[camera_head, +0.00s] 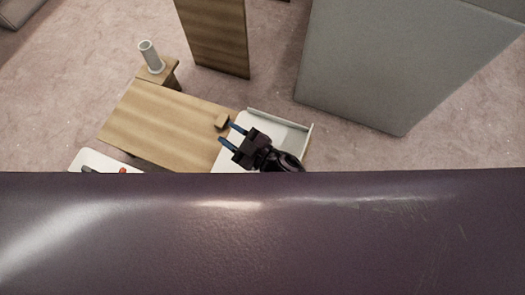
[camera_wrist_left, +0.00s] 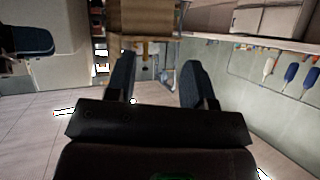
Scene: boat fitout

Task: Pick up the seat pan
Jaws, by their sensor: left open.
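I cannot tell for sure which thing is the seat pan. My right gripper (camera_head: 232,135) has its two blue-tipped fingers apart and is over a white tray-like surface with a raised rim (camera_head: 309,134), at the right end of a wooden tabletop (camera_head: 160,120). A small wooden block (camera_head: 221,121) is close to its fingertips; I cannot tell if they touch. My left gripper (camera_wrist_left: 158,82) shows only in the left wrist view, open, with nothing held between its fingers. A wooden box-like thing (camera_wrist_left: 145,18) is beyond the fingertips.
A large dark purple surface (camera_head: 260,240) fills the lower head view and hides what is below. A grey cylinder (camera_head: 151,56) stands on a small wooden stand. A white tray (camera_head: 92,157) is at left. A grey panel (camera_head: 400,65) and wooden panel (camera_head: 215,35) stand behind.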

